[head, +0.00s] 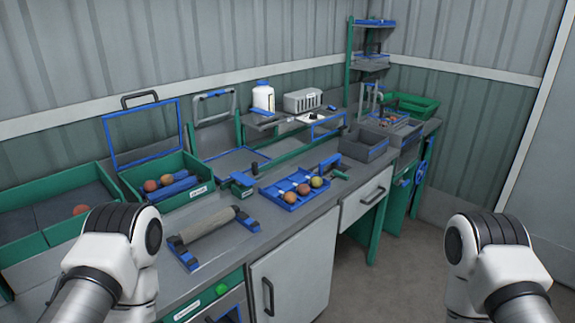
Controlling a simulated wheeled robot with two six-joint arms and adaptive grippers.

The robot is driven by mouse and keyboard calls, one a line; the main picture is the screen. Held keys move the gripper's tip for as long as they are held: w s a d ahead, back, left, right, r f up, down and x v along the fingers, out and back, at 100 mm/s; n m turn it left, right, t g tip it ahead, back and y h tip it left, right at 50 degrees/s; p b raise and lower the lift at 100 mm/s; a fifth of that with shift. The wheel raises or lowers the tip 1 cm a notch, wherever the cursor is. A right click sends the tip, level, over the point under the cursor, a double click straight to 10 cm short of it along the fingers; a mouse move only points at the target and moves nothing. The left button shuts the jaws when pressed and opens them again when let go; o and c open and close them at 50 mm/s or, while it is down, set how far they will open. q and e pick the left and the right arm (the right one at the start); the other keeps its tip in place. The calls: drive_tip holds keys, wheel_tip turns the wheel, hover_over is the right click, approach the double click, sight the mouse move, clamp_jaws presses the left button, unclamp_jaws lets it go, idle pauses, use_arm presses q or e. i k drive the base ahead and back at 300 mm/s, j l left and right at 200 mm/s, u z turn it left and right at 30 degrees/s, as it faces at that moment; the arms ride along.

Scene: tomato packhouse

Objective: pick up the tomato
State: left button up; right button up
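Several tomatoes show in the head view. In a blue tray (289,205) on the bench, there is an orange-red tomato (281,194), another orange-red tomato (303,189) and a paler, yellowish-orange one (316,182), lying in a row. Two reddish tomatoes, one in front (151,186) and one behind (166,180), lie in a green crate (170,207) with a raised blue-edged frame. One more tomato (80,210) lies in the green bin at the far left. Only white and grey links of my two arms show at the lower left and lower right; neither gripper is in view.
A grey roller on blue supports (206,224) lies in front of the green crate. A white bottle (263,97) stands on a raised shelf. A grey open box (362,146) stands right of the blue tray. Free floor (385,270) lies right of the bench.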

sight(81, 210)
drive_tip(key=u, duration=1.35)
